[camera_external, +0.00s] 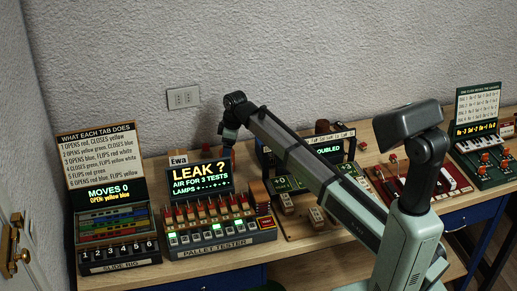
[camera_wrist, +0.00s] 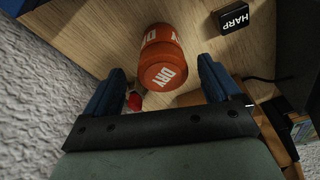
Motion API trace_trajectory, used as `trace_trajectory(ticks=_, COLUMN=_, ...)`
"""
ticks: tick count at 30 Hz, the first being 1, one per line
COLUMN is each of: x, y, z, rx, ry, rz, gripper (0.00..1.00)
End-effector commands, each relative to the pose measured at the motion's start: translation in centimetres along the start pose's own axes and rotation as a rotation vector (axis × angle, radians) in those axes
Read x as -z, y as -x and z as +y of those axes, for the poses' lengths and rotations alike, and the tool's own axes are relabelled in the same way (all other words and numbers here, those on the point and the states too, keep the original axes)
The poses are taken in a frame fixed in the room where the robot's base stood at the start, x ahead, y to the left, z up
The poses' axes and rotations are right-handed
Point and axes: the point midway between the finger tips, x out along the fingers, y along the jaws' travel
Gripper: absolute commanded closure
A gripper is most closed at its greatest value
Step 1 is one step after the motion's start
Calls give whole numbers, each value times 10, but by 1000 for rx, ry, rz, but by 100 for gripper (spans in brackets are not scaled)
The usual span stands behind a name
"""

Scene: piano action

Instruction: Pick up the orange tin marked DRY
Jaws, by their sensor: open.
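The orange tin (camera_wrist: 163,62) with white DRY lettering shows in the wrist view, on the wooden surface ahead of my gripper. My gripper (camera_wrist: 161,72) is open, with one blue finger on each side of the picture and the tin between their lines. I cannot tell whether the tin's near end is between the fingertips or just beyond them. In the external view my gripper (camera_external: 228,137) hangs low over the back of the bench, behind the LEAK panel. I cannot make out the tin there.
A black HARP block (camera_wrist: 234,18) lies right of the tin. A small red thing (camera_wrist: 134,101) shows by the left finger. The pallet tester (camera_external: 220,236) and slide rig (camera_external: 117,250) stand on the bench (camera_external: 190,274). The textured wall (camera_wrist: 28,88) is close on the left.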

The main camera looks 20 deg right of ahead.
Motion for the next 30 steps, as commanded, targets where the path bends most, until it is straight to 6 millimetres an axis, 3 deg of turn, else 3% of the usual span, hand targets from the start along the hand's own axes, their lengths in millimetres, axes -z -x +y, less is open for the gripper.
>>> trace_trajectory(ticks=8, x=0, y=-11, z=-1, rx=0, ry=0, rz=0, gripper=10)
trace_trajectory(ticks=18, x=1, y=-52, z=-3, rx=1, ry=0, rz=-1, gripper=10)
trace_trajectory(ticks=26, x=1, y=-56, z=-3, rx=-1, ry=0, rz=1, gripper=10)
trace_trajectory(ticks=30, x=1, y=-56, z=-3, rx=0, ry=0, rz=1, gripper=21)
